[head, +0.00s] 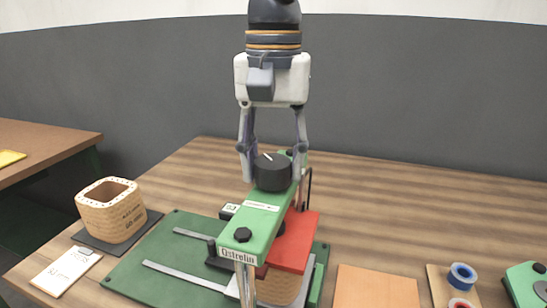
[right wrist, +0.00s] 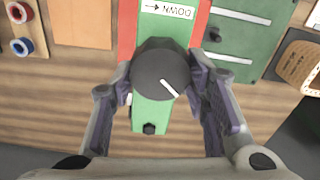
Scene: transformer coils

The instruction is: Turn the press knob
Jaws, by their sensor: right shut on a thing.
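The press knob (head: 272,172) is a round black knob with a white pointer line on its top, on the green press arm (head: 252,222). My right gripper (head: 272,170) comes down from above and is shut on the knob, one finger on each side. In the right wrist view the knob (right wrist: 161,70) sits between the fingertips of the right gripper (right wrist: 162,78), its white line pointing to the lower right. A "DOWN" label with an arrow (right wrist: 167,10) is on the press arm beside it. My left gripper is not in view.
The press stands on a green base plate (head: 160,262) with metal rails. A red block (head: 294,245) is under its arm. A wound coil (head: 112,212), a clipboard (head: 66,270), an orange board (head: 376,288) and tape rolls (head: 462,276) lie around.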

